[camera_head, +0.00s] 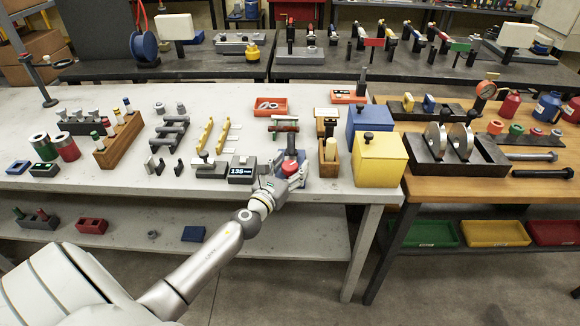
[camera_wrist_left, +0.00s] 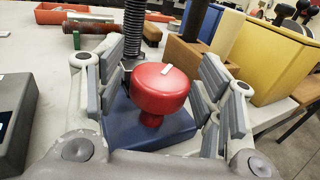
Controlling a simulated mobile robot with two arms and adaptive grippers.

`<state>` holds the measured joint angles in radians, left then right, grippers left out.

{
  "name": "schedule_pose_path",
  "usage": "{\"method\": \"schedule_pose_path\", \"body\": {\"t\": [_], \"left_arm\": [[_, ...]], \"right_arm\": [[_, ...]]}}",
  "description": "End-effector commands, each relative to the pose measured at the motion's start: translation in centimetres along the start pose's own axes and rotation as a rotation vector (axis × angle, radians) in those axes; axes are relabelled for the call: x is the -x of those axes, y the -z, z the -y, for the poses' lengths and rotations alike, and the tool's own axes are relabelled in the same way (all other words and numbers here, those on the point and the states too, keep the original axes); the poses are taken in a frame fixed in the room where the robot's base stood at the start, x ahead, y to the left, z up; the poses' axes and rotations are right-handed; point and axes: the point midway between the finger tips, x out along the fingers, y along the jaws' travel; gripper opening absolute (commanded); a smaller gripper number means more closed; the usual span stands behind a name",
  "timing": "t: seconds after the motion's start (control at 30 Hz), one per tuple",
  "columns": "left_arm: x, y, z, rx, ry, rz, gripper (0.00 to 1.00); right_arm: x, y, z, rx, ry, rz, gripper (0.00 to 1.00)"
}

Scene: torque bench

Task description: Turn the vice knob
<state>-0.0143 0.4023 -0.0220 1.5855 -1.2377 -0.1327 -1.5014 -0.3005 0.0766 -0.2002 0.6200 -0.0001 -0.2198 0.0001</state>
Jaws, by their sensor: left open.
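The vice knob (camera_wrist_left: 160,88) is a red round knob with a white mark on top. It stands on a blue base (camera_wrist_left: 140,128) in the left wrist view, with a dark threaded post (camera_wrist_left: 134,28) behind it. In the head view the knob (camera_head: 290,168) shows near the front edge of the white bench. My left gripper (camera_wrist_left: 165,90) is open, with one finger on each side of the knob. Gaps show between the knob and the finger pads. In the head view the gripper (camera_head: 284,182) partly hides the blue base. My right gripper is not in view.
A dark box with a digital display (camera_head: 242,170) stands just left of the gripper. A wooden block (camera_head: 329,160) and a yellow box (camera_head: 379,160) stand to the right. A red tray (camera_head: 270,106) lies behind. The bench's front edge is close below.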

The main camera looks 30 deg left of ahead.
Motion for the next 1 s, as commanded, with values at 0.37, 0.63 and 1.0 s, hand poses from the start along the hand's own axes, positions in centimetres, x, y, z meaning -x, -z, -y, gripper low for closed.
{"method": "schedule_pose_path", "body": {"t": [0.37,0.63,1.0], "left_arm": [[0.0,0.0,0.0,0.000,0.000,0.000,0.38],[0.0,0.0,0.0,0.000,-0.002,0.000,0.17],[0.0,-0.2,0.2,0.003,-0.137,0.000,0.17]], "right_arm": [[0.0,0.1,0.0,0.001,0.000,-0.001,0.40],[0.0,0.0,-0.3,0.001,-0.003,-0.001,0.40],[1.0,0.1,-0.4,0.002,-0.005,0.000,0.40]]}}
